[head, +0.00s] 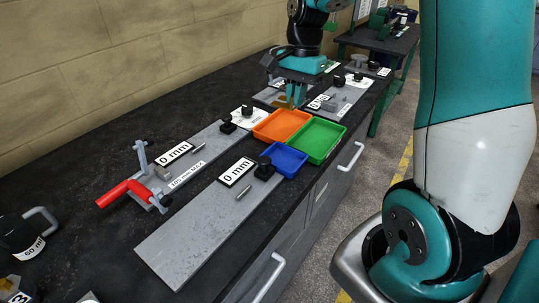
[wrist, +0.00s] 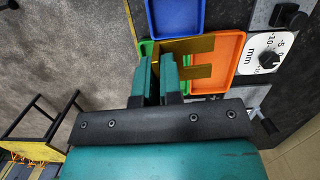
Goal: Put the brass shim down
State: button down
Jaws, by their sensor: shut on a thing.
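The brass shim (wrist: 198,46) is a flat, slotted yellow plate. My gripper (wrist: 158,66) is shut on it, with its teal fingers around one side of the plate. In the head view my gripper (head: 293,97) points down just behind the orange tray (head: 280,126), and the shim (head: 284,102) shows small at the fingertips. In the wrist view the shim overlaps the orange tray (wrist: 229,62) and part of the green tray. I cannot tell its height above them.
The green tray (head: 318,139) and blue tray (head: 287,159) adjoin the orange one. Grey gauge plates (head: 200,232) with "0 mm" labels lie around them. A red-handled clamp (head: 126,190) stands at left. The dark bench top (head: 75,160) is clear behind the clamp.

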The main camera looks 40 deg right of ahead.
aim_at(290, 167)
jog(key=shift+w+d+m, duration=0.1)
jog(key=shift+d+m, duration=0.2)
notch_tip(290, 167, down, 19)
jog(key=shift+a+f+p, duration=0.1)
jog(key=shift+p, duration=0.9)
jog(key=c, duration=1.7)
grip_release()
jog(key=shift+f, duration=0.15)
jog(key=shift+o, duration=0.7)
